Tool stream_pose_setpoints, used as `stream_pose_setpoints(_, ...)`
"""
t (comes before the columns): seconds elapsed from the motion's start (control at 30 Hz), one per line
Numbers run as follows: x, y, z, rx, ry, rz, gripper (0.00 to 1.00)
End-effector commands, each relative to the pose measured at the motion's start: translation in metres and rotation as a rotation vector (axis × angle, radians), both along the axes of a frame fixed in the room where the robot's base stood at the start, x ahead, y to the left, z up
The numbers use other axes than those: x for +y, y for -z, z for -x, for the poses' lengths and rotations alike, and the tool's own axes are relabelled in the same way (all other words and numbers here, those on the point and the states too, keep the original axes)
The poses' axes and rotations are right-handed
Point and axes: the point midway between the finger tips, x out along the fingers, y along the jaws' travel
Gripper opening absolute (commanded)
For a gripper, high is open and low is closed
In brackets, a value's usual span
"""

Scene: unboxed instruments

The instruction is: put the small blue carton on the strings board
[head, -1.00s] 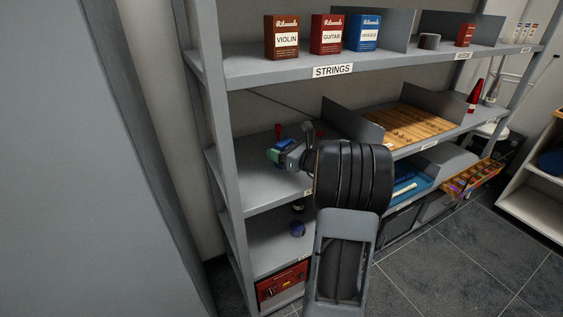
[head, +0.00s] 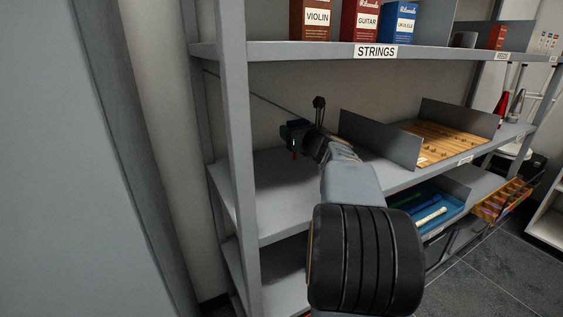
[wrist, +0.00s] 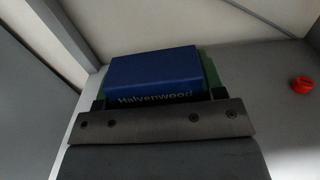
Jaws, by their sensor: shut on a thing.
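My gripper (wrist: 160,110) is shut on a small blue carton (wrist: 152,72) lettered "Halvenwood" in the wrist view. A green edge shows behind the carton; I cannot tell what it belongs to. In the head view my gripper (head: 296,134) is dark and small, over the middle shelf and below the strings board (head: 290,50). The strings board is the upper grey shelf with a "STRINGS" label (head: 376,52). It bears a brown violin carton (head: 316,30), a red guitar carton (head: 360,28) and a larger blue carton (head: 398,24).
A grey divider (head: 380,138) and a wooden board (head: 455,138) are on the middle shelf to the right. A rack post (head: 234,150) stands left of my arm. A red thing (wrist: 304,85) lies on a grey surface in the wrist view. Blue trays (head: 425,212) sit lower.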

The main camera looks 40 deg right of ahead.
Motion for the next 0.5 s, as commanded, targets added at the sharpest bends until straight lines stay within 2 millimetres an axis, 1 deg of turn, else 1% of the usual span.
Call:
stream_pose_setpoints(0.03,0.005,0.015,-0.009,0.002,-0.004,-0.001,0.4)
stream_pose_setpoints(0.1,0.009,0.027,-0.018,0.002,-0.004,-0.002,0.4)
stream_pose_setpoints(0.2,0.015,0.039,-0.028,0.001,-0.004,0.0,0.4)
stream_pose_setpoints(0.3,0.019,0.046,-0.035,0.0,-0.005,0.001,0.4)
stream_pose_setpoints(0.5,0.022,0.053,-0.041,-0.001,-0.004,0.001,0.4)
